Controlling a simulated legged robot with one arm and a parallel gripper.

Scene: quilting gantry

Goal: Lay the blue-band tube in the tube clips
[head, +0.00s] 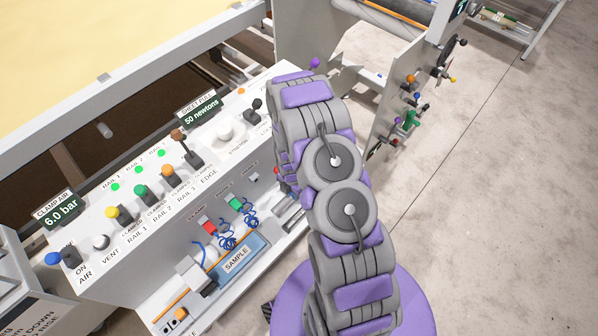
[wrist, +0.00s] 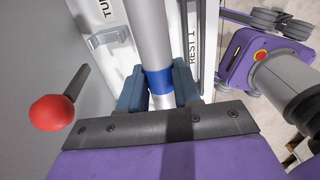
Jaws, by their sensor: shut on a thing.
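In the wrist view a grey tube with a blue band (wrist: 158,82) runs from the top edge down to my gripper (wrist: 160,92). The gripper's blue-grey jaws are shut on it at the band, one on each side. The tube's near end is hidden behind the gripper's dark front edge. A pale bracket (wrist: 108,38), possibly a tube clip, stands left of the tube near lettering that begins "TU". The tube passes in front of a white panel marked "REST 1" (wrist: 192,45); I cannot tell whether they touch. In the head view my arm hides the gripper, and no blue-band tube is distinguishable.
A red ball-ended lever (wrist: 52,112) sticks out left of the gripper. In the head view a control console (head: 130,245) with several coloured knobs stands to the left, with a SAMPLE tray (head: 237,258) below. Handles (head: 408,118) project from the gantry end plate. Floor at right is clear.

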